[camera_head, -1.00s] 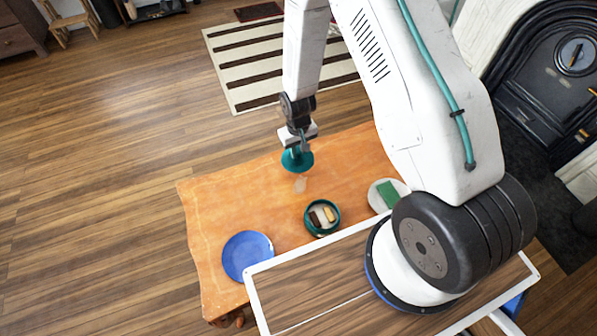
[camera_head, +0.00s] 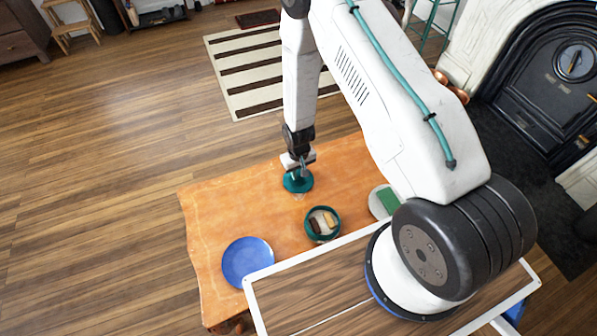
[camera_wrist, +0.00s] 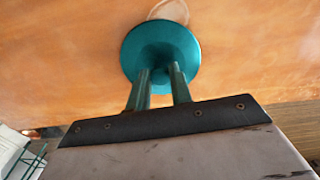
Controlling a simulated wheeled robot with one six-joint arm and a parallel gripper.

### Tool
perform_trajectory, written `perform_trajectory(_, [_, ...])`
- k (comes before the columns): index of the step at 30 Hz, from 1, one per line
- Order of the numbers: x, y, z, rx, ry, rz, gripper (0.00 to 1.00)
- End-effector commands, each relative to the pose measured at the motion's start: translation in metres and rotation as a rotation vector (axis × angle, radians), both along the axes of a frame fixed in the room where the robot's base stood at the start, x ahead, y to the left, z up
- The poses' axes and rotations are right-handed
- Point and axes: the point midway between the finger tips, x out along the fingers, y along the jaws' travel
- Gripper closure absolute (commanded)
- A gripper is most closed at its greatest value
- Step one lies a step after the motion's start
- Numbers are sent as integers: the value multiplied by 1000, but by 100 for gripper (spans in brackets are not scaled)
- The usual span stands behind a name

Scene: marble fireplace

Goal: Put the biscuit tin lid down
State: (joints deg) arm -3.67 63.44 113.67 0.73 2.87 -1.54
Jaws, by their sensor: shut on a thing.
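The biscuit tin lid (camera_head: 298,184) is a round teal disc, seen over the far part of the orange wooden table (camera_head: 235,210). My gripper (camera_head: 298,172) is above the lid and shut on it. In the wrist view the lid (camera_wrist: 160,45) lies just beyond the two fingers of my gripper (camera_wrist: 158,75), which hide its knob or grip point. The lid looks close to the table top; I cannot tell whether it touches. The open biscuit tin (camera_head: 322,237) is teal and round, with a dark and a light biscuit inside, nearer than the lid.
A blue plate (camera_head: 247,261) is at the table's near left. A pale plate (camera_head: 376,205) with a green block (camera_head: 389,199) is at the right, partly hidden by my arm. A striped rug (camera_head: 265,75) lies beyond.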

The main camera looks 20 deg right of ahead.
Motion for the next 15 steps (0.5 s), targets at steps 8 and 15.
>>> perform_trajectory(8, [0, 0, -1, 0, 0, 0, 57])
perform_trajectory(15, [0, 0, 7, 0, -1, 0, 57])
